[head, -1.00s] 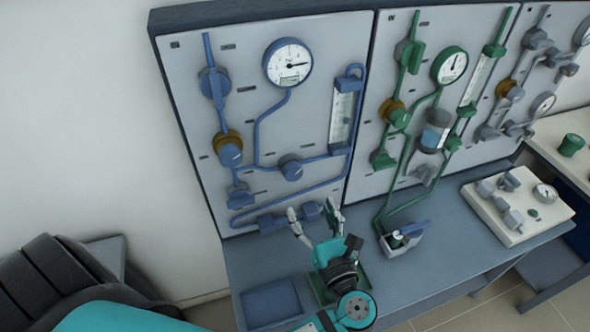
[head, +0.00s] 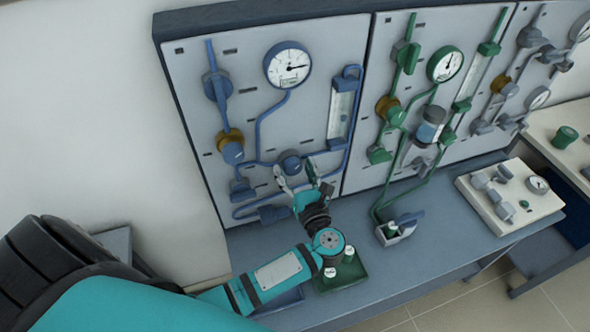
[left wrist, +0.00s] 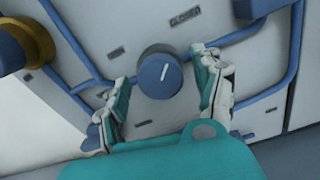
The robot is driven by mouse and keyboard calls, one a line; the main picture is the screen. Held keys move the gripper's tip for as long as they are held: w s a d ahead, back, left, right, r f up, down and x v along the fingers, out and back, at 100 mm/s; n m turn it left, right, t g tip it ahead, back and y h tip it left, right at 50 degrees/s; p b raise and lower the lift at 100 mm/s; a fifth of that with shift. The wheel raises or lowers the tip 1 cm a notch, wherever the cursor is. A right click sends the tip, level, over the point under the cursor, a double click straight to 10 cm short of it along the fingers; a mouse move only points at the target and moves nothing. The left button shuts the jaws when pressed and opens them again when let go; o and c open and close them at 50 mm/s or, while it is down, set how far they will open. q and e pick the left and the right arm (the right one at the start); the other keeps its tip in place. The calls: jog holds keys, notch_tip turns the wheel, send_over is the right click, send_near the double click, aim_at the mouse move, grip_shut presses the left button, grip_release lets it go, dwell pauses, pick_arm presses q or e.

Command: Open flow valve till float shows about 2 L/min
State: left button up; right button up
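The blue flow valve knob (head: 290,161) sits on the blue pipe of the left panel, below the gauge. It also shows in the left wrist view (left wrist: 160,74), with a white pointer line tilted up to the right. My left gripper (head: 295,172) is open just in front of the knob. In the left wrist view its fingertips (left wrist: 162,76) stand apart on either side of the knob, with no clear contact. The blue-framed flow tube (head: 340,113) stands right of the knob; its float is too small to read. My right gripper is not in view.
A round gauge (head: 288,65) and a brass-collared blue knob (head: 232,150) are on the same panel. A green panel (head: 395,60) is to the right. A green tray with small bottles (head: 352,275) lies on the bench below my arm. A "CLOSED" label (left wrist: 185,17) is above the knob.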

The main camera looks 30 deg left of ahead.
pick_arm(q)
jog(key=c, duration=1.1)
jog(key=shift+f+m+b, duration=0.25)
jog(key=shift+m+b, duration=0.05)
jog(key=shift+b, duration=0.7)
jog(key=shift+r+m, duration=0.2)
jog(key=shift+m, duration=0.3)
jog(key=o, duration=1.2)
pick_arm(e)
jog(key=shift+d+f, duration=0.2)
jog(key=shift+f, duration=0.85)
pick_arm(q)
jog(key=v, duration=0.7)
jog(key=shift+s+d, duration=0.15)
jog(key=shift+d, duration=0.05)
